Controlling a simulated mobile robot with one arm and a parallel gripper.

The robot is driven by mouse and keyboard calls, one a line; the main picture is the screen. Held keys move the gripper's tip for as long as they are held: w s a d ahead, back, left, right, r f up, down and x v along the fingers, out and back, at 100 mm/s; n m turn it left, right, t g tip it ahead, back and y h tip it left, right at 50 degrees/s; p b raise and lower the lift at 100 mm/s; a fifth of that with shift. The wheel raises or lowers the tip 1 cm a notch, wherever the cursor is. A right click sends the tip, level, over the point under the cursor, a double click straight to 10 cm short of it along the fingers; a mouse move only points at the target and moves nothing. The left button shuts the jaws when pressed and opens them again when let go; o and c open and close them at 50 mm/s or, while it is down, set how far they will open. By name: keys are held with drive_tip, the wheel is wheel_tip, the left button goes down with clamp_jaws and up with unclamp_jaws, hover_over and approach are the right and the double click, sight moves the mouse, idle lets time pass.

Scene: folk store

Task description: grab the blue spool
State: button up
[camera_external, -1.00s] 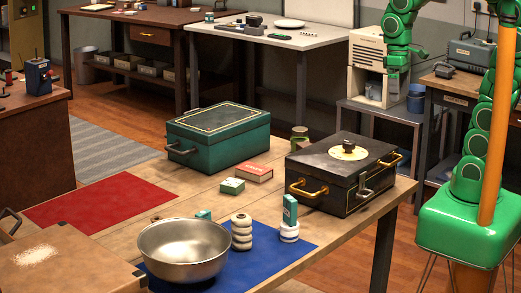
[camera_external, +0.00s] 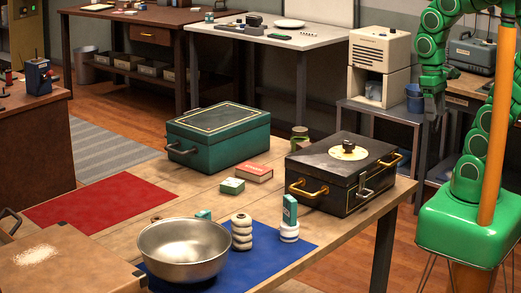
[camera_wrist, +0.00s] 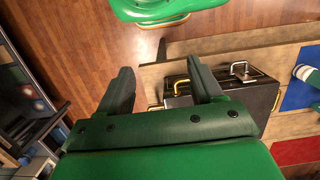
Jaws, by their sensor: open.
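I cannot make out a plainly blue spool. White stacked rings (camera_external: 290,232) stand on the blue mat with a teal box-like piece (camera_external: 290,210) on top; white and teal also show at the right edge of the wrist view (camera_wrist: 306,74). Beside them is a cream ringed stack (camera_external: 241,230). My gripper (camera_external: 434,112) hangs pointing down, right of and beyond the table, well apart from these things. In the wrist view my gripper (camera_wrist: 160,68) has its fingers spread with nothing held between them.
A black case (camera_external: 325,195) with brass handles stands on the table between my gripper and the stacks. A metal bowl (camera_external: 184,262), a green case (camera_external: 215,155) and a red box (camera_external: 253,172) share the table. A blue cup (camera_external: 415,104) stands on a side shelf.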

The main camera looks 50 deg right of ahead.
drive_tip(key=w+a+f+m+y, duration=0.1)
drive_tip(key=w+a+m+y, duration=0.25)
drive_tip(key=w+a, duration=0.9)
drive_tip(key=w+a+m+y, duration=0.3)
drive_tip(key=w+a+y, duration=0.3)
drive_tip(key=a, duration=1.2)
drive_tip(key=w+a+f+m+y, duration=0.1)
drive_tip(key=w+a+m+y, duration=0.2)
drive_tip(key=w+a, duration=1)
drive_tip(key=w+a+f+m+t+y, duration=0.1)
drive_tip(key=w+a+f+m+t, duration=0.15)
drive_tip(key=a+f, duration=0.2)
drive_tip(key=w+a+f+m+t, duration=0.1)
drive_tip(key=w+a+f+m, duration=0.25)
drive_tip(key=a, duration=0.25)
drive_tip(key=m+t, duration=0.3)
drive_tip(key=m, duration=0.3)
approach(162, 218)
drive_tip(key=x, duration=0.3)
drive_tip(key=shift+w+g+h, duration=0.15)
drive_tip(key=shift+g+h, duration=0.1)
drive_tip(key=shift+w+a+f, duration=0.15)
drive_tip(key=shift+f, duration=0.25)
drive_tip(key=shift+x, duration=1.25)
drive_tip(key=shift+r+x, duration=0.2)
drive_tip(key=shift+x, duration=1.15)
drive_tip(key=shift+r+x, duration=0.25)
drive_tip(key=shift+x, duration=1.05)
drive_tip(key=shift+a, duration=0.2)
drive_tip(key=shift+c, duration=0.3)
